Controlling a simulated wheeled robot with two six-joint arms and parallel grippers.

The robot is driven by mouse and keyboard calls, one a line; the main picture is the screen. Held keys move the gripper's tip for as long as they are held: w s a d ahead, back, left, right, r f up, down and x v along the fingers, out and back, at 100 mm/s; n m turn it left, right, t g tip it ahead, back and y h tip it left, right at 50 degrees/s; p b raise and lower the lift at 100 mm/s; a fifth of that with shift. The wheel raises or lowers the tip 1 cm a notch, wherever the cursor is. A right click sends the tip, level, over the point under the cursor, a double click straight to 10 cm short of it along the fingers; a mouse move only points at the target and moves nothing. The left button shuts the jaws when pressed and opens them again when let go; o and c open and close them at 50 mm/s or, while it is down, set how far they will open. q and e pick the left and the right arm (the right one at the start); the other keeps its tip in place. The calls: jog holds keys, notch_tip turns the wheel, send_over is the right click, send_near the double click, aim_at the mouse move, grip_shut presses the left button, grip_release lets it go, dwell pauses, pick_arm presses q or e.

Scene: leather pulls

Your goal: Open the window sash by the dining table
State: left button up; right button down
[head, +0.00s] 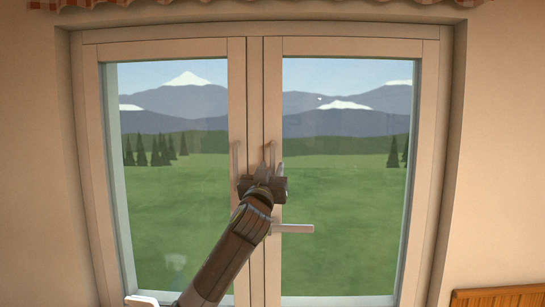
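The window has two wooden sashes, a left sash (237,90) and a right sash (273,90), which meet in the middle and look closed. A pale lever handle (298,229) on the right sash lies level, pointing right. My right gripper is not in view.
The window frame (440,150) is set into a plain beige wall (500,180). A checked curtain edge (250,3) hangs along the top. A wooden slatted piece (505,297) stands at the lower right. Mountains and grass show through the glass.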

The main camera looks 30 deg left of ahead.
pick_arm(q)
jog(key=shift+p+x, duration=0.4)
jog(key=shift+x, duration=0.8)
grip_shut()
